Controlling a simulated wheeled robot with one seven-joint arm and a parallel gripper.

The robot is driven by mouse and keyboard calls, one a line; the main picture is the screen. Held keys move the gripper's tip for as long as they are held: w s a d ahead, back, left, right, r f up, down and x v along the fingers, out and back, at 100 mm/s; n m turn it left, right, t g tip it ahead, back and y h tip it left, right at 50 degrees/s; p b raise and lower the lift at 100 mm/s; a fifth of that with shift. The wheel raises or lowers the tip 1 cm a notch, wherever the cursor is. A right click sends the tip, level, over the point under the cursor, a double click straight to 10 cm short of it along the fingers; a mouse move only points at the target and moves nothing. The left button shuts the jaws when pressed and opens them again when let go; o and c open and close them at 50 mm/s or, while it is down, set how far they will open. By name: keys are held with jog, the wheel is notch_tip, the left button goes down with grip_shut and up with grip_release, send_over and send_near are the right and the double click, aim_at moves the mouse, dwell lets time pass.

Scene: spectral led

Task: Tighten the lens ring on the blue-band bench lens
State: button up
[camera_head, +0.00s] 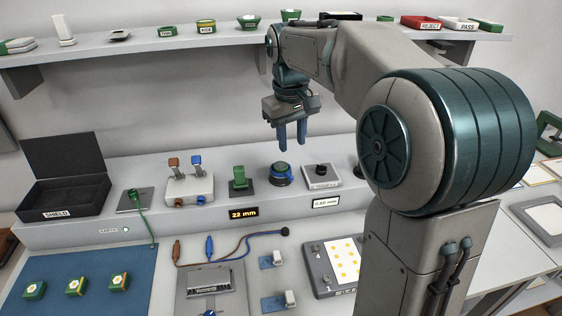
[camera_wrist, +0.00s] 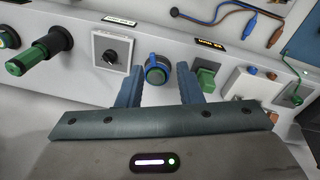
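My gripper (camera_head: 292,146) points down above the lens, with a clear gap below the fingertips in the head view. Its blue fingers are apart with nothing held; they also show in the wrist view (camera_wrist: 160,78). I cannot tell how tight the lens ring is.
A green block-like fixture (camera_head: 240,181) stands left of the lens and a grey knob box (camera_head: 321,177) right of it. A "22 mm" display (camera_head: 244,213) is on the ledge front. A green-and-black cylindrical device (camera_wrist: 40,55) shows in the wrist view. A shelf (camera_head: 190,42) runs behind.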

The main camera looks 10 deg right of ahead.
jog(key=b, duration=0.1)
send_over(289, 175)
jog(key=f, duration=0.2)
jog(key=shift+n+g+y, duration=0.3)
jog(key=shift+n+g, duration=0.1)
notch_tip(289, 175, down, 14)
jog(key=shift+d+r, duration=0.1)
jog(key=shift+r, duration=0.15)
grip_shut()
